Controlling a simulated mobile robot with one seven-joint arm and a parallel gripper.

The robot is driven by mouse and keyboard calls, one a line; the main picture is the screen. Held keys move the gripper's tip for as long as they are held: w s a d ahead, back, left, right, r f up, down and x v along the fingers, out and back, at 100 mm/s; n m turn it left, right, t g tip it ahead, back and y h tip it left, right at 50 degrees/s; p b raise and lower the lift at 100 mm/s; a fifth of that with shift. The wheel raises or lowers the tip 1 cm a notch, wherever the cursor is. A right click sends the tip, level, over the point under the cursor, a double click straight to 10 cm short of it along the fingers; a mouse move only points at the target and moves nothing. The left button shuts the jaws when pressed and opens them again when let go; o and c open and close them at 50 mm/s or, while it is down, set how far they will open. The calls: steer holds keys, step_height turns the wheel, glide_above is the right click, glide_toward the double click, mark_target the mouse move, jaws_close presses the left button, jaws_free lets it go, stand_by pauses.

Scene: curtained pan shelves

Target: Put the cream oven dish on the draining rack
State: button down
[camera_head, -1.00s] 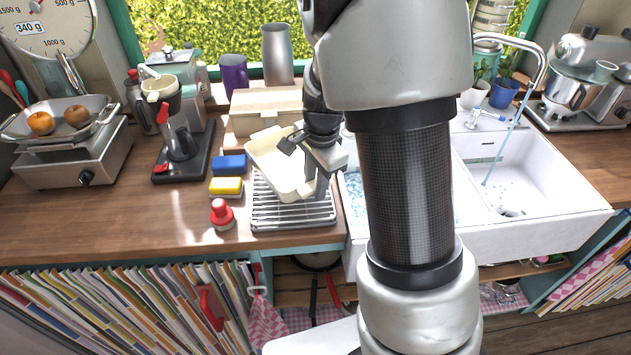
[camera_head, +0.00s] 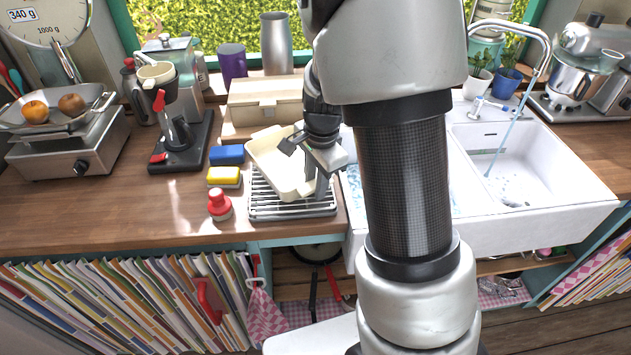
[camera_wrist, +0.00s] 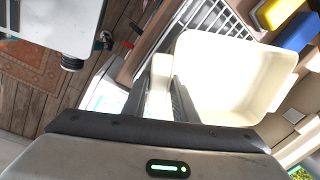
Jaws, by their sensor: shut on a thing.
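The cream oven dish (camera_head: 275,160) is tilted over the draining rack (camera_head: 290,208), its lower part close to or on the wires. I cannot tell whether it touches them. My gripper (camera_head: 318,178) is shut on the dish's right-hand side. In the wrist view the dish (camera_wrist: 222,75) fills the middle right, with my gripper (camera_wrist: 170,90) at its edge, and the rack (camera_wrist: 215,18) shows behind it. The rack sits on the wooden counter, left of the sink. Part of the dish is hidden behind my gripper.
A blue sponge (camera_head: 227,154), a yellow sponge (camera_head: 224,177) and a red-topped brush (camera_head: 219,205) stand just left of the rack. A cream box (camera_head: 265,100) stands behind it. The white sink (camera_head: 530,175) is to the right. The counter's front left (camera_head: 100,215) is clear.

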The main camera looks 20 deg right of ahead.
steer(key=shift+w+f, duration=0.1)
steer(key=shift+f, duration=0.25)
steer(key=shift+f+b, duration=0.2)
steer(key=shift+b, duration=0.15)
steer(key=c, duration=1.4)
jaws_free()
steer(key=shift+o, duration=0.2)
step_height(320, 180, up, 17)
steer(key=s+p, duration=0.1)
steer(key=s, duration=0.1)
steer(key=shift+s+d, duration=0.2)
steer(key=shift+s, duration=0.05)
steer(key=shift+r, duration=0.1)
jaws_close()
